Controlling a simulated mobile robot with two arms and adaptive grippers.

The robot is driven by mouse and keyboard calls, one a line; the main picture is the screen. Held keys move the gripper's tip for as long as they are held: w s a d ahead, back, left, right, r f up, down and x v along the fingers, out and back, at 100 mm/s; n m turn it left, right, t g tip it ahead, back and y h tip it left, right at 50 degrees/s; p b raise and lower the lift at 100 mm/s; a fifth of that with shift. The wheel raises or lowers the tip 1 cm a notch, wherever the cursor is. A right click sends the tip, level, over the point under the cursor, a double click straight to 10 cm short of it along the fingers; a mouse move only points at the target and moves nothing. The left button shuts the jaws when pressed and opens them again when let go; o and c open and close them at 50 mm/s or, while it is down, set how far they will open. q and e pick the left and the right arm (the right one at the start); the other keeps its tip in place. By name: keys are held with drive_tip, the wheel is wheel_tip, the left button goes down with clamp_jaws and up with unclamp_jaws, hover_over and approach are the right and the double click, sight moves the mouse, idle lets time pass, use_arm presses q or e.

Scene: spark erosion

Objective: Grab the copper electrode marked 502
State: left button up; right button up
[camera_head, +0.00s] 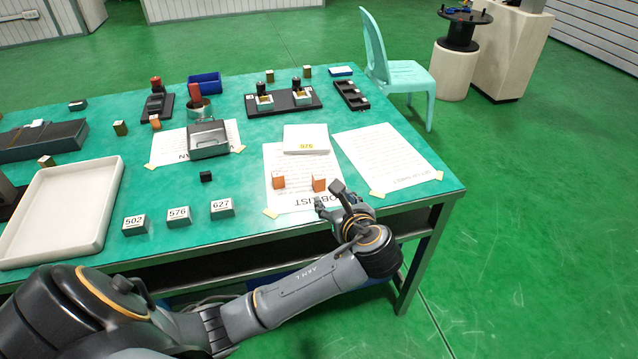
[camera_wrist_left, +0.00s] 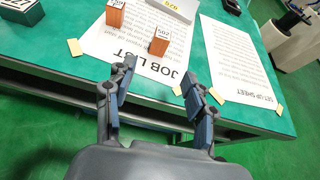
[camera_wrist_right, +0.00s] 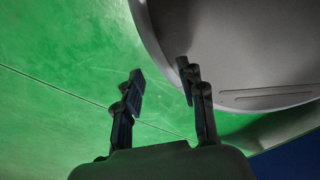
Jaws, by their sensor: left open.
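Two copper-orange blocks stand on the job list sheet (camera_head: 300,200) near the table's front edge: a left one (camera_head: 279,182) and a right one (camera_head: 319,184). In the left wrist view, the right block (camera_wrist_left: 159,44) has a white top label that looks like 502 upside down. The left block (camera_wrist_left: 115,15) also has a label, cut by the frame edge. My left gripper (camera_head: 328,196) is open and empty, just in front of the right block, which lies beyond its fingertips (camera_wrist_left: 158,80). My right gripper (camera_wrist_right: 160,72) is open and empty over the green floor.
Dark grey blocks labelled 502 (camera_head: 134,225), 576 (camera_head: 179,219) and 627 (camera_head: 222,209) stand near the front edge. A white slab (camera_head: 306,138) lies behind the copper blocks. A white tray (camera_head: 112,180) is at left. The setup sheet (camera_head: 385,155) at right is clear.

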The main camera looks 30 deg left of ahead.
sight(320, 178)
use_arm(q)
drive_tip(key=x, duration=0.4)
drive_tip(key=r+x, duration=0.1)
drive_tip(key=x, duration=0.4)
drive_tip(key=b+x, duration=0.1)
drive_tip(key=x, duration=0.3)
drive_tip(key=shift+w+a, duration=0.4)
drive_tip(key=shift+a, duration=0.05)
drive_tip(key=shift+c, duration=0.4)
drive_tip(key=shift+r, duration=0.1)
clamp_jaws()
